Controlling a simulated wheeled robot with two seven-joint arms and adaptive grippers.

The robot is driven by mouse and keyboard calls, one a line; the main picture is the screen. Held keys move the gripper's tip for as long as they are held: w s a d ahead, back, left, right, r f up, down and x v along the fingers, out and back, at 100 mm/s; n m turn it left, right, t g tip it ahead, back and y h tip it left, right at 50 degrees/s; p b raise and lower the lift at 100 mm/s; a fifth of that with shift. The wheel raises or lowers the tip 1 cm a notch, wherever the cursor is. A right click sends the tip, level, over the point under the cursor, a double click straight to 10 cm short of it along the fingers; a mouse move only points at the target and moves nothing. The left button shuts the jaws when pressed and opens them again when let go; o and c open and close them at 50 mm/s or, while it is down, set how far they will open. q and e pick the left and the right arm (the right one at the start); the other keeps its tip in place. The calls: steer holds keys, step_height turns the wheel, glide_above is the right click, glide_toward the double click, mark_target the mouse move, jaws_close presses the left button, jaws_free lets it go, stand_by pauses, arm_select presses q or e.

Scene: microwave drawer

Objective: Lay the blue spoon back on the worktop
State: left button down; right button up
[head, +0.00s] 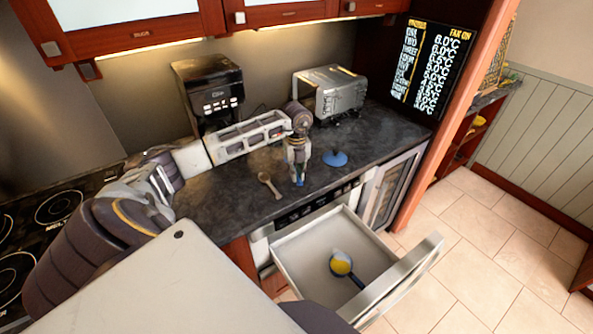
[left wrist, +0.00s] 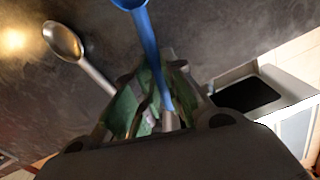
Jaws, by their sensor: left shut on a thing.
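My left gripper (head: 298,178) is above the dark worktop (head: 225,205), near its front edge. It is shut on the blue spoon. In the left wrist view the blue spoon (left wrist: 150,50) runs from between the fingers (left wrist: 150,105) up to the top edge, where its bowl is cut off. I cannot tell whether the spoon touches the worktop. My right gripper is not in view.
A brown spoon (head: 268,182) lies left of the gripper. An open drawer (head: 300,245) below holds a yellow and blue item (head: 341,263). A coffee machine (head: 208,88), white rack (head: 250,135) and toaster (head: 330,93) stand behind.

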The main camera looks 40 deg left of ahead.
arm_select(q)
steer(key=shift+f+b, duration=0.75)
steer(key=shift+f, duration=0.7)
steer(key=shift+f, duration=0.4)
steer(key=c, duration=1.4)
jaws_free()
steer(key=shift+r, duration=6)
